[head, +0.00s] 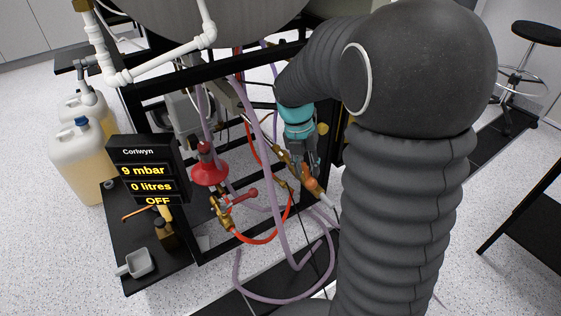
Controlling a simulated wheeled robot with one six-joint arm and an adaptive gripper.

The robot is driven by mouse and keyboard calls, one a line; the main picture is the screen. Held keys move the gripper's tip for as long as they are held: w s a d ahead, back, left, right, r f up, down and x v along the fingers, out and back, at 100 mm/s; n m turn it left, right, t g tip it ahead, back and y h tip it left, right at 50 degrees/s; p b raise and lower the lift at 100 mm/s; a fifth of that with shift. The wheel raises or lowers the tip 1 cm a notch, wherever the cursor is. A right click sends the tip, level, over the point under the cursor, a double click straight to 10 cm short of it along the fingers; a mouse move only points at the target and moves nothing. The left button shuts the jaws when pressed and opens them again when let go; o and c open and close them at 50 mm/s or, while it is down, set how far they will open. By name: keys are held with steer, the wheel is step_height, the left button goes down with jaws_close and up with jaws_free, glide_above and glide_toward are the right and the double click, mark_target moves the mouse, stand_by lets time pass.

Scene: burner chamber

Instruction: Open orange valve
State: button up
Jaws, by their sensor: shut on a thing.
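My gripper (307,176) is at the pipework low in the black frame, right of centre in the head view. Its fingers point down and are shut on a small orange part, the orange valve (313,186). The fingers and my arm hide part of the valve, so its handle angle is hard to tell. A brass fitting (279,161) sits just left of the fingers.
A red valve handle (241,197) and a red funnel-shaped part (209,172) stand to the left. A Corlwyn display (147,171) reads 9 mbar, 0 litres, OFF. Black frame bars (222,248) surround the pipework.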

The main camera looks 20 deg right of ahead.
steer(key=shift+d, duration=0.15)
steer(key=shift+o, duration=0.4)
steer(key=shift+w+d+r+n, duration=0.1)
steer(key=shift+w+d+n, duration=0.05)
steer(key=shift+d+n, duration=0.4)
steer(key=shift+w+d+r+n, duration=0.1)
steer(key=shift+d+n, duration=0.4)
steer(key=shift+n, duration=0.05)
steer(key=o, duration=1.2)
steer(key=shift+d+f, duration=0.1)
steer(key=shift+d, duration=0.05)
steer(key=shift+o, duration=0.5)
steer(key=shift+a, duration=0.25)
steer(key=shift+w+a+r, duration=0.1)
steer(key=shift+a+r, duration=0.1)
steer(key=shift+r, duration=0.75)
steer(key=shift+a+r, duration=0.15)
steer(key=shift+r, duration=0.85)
steer(key=shift+w+a+r, duration=0.1)
steer(key=shift+a+r, duration=0.1)
steer(key=shift+r, duration=0.75)
